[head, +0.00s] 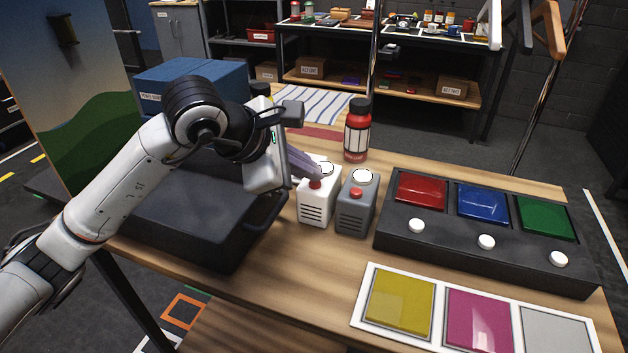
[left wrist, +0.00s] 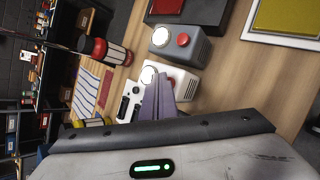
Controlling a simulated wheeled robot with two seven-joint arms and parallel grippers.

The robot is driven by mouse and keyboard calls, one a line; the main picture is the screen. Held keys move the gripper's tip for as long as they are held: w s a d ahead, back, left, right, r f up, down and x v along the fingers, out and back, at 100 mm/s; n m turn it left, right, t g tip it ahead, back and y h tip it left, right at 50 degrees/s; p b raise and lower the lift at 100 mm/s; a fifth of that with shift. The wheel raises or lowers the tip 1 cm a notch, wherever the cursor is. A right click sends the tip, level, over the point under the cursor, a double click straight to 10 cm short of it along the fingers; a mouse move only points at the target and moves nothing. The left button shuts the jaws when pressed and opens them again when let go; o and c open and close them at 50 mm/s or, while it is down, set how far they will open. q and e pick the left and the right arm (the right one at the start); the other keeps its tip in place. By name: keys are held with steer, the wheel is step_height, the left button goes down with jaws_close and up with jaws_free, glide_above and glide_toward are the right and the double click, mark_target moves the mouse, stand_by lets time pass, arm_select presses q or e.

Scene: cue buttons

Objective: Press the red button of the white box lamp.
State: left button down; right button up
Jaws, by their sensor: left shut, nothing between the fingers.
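The white box lamp (head: 317,208) stands upright on the wooden table, with a round white lamp disc and a red button (head: 315,184) on top. It also shows in the left wrist view (left wrist: 184,84), where my fingers hide its button. My left gripper (head: 318,172) is shut and empty, its purple-grey fingertips over the top of the white lamp, close by the red button. I cannot tell whether they touch it. In the left wrist view the fingertips (left wrist: 165,82) overlap the lamp's top. My right gripper is not in view.
A grey box lamp (head: 355,208) with its own red button stands just right. A red bottle (head: 357,135) is behind. A black console (head: 455,255) with coloured panels and a card with coloured squares (head: 372,342) lie right. A dark case (head: 190,215) lies left under my arm.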

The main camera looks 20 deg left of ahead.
mark_target(309, 189)
arm_select(q)
steer(key=shift+r+p, duration=0.45)
steer(key=shift+r, duration=0.3)
step_height(309, 189, up, 6)
steer(key=p, duration=0.3)
steer(key=shift+p, duration=0.4)
